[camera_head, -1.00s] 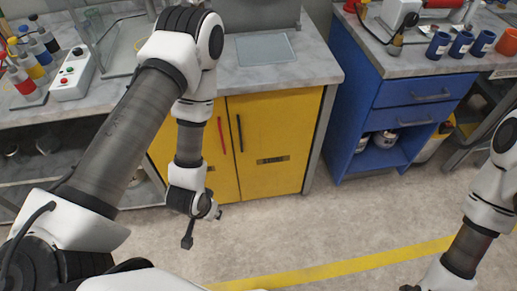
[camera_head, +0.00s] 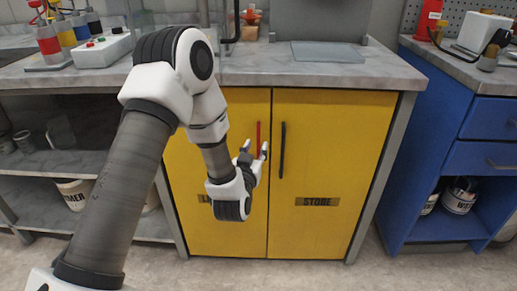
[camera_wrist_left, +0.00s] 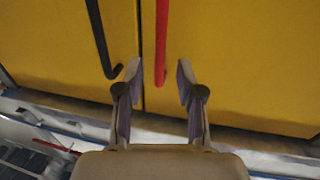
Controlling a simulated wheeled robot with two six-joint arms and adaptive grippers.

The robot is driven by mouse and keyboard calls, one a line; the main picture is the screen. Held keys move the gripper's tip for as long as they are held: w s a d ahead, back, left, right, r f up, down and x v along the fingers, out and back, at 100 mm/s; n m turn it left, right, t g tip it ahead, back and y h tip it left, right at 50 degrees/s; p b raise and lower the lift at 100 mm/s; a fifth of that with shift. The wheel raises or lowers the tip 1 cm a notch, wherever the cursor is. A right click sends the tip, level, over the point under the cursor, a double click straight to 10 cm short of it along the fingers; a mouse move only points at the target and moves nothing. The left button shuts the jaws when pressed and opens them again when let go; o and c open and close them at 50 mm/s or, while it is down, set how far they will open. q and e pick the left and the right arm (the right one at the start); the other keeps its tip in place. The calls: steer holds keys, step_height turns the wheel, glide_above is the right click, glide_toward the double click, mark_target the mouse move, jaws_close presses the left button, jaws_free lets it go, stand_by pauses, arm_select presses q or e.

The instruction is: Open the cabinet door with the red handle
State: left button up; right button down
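The yellow cabinet has two shut doors below the grey counter. The left door (camera_head: 230,225) bears the upright red handle (camera_head: 258,139). The right door (camera_head: 325,150) bears a black handle (camera_head: 282,150) and a label reading "STORE". My left gripper (camera_head: 254,150) is at the red handle, open. In the left wrist view the red handle (camera_wrist_left: 161,45) runs down between the two spread fingertips of my left gripper (camera_wrist_left: 158,80), with a gap on each side. The black handle (camera_wrist_left: 101,40) lies outside the fingers, to their left. My right gripper is out of view.
A blue cabinet (camera_head: 480,160) with drawers and an open shelf stands at the right. Open grey shelves (camera_head: 90,165) with buckets are at the left. The counter (camera_head: 300,70) overhangs the yellow doors. The floor in front of the yellow doors is clear.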

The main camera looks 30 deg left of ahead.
mark_target(258, 143)
arm_select(q)
steer(key=x, duration=0.4)
jaws_close()
steer(key=shift+s, duration=0.1)
